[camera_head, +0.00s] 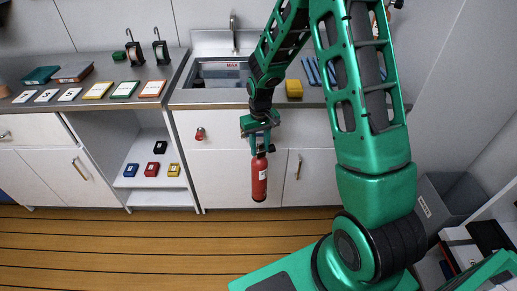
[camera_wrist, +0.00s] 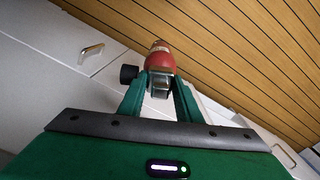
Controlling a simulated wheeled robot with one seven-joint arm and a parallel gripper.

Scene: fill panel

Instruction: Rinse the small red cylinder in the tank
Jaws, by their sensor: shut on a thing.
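The small red cylinder (camera_head: 259,180) has a pale label and a metal neck with a black fitting. It hangs upright below my gripper (camera_head: 260,142), in front of the white cabinet doors. In the wrist view the red cylinder (camera_wrist: 160,50) shows beyond the fingertips, and my gripper (camera_wrist: 159,84) is shut on its neck. The tank (camera_head: 215,68) is set in the counter at the back, with a red MAX mark on its wall. The cylinder is outside the tank, lower than the counter edge. My arm hides the tank's right part.
A tap (camera_head: 234,35) stands behind the tank. A yellow block (camera_head: 294,88) sits on the counter right of it. Number cards and coloured cards line the left counter. An open shelf (camera_head: 150,182) holds several small coloured blocks. A red knob (camera_head: 200,134) is on the cabinet front.

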